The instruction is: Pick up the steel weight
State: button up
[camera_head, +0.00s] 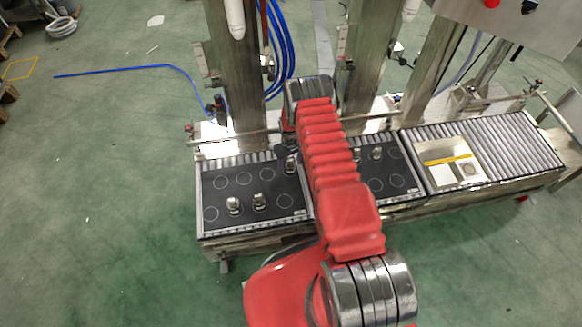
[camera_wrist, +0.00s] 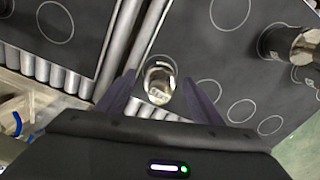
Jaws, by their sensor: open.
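A small shiny steel weight (camera_wrist: 160,80) stands on a black panel, close to its edge beside the rollers. In the wrist view my gripper (camera_wrist: 160,92) is open, with one dark finger on each side of this weight. Whether the fingers touch it I cannot tell; gaps seem to show on both sides. In the head view a weight (camera_head: 290,164) stands just below the dark end of my arm and looks like the same one. My red arm covers the middle of the bench, and the fingers are hard to make out there.
A large weight (camera_wrist: 290,45) is right of my gripper. Steel columns (camera_head: 235,80) rise behind the bench. A tray with yellow-striped item (camera_head: 448,162) lies on rollers.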

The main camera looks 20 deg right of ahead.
grip_shut()
dwell(0.6)
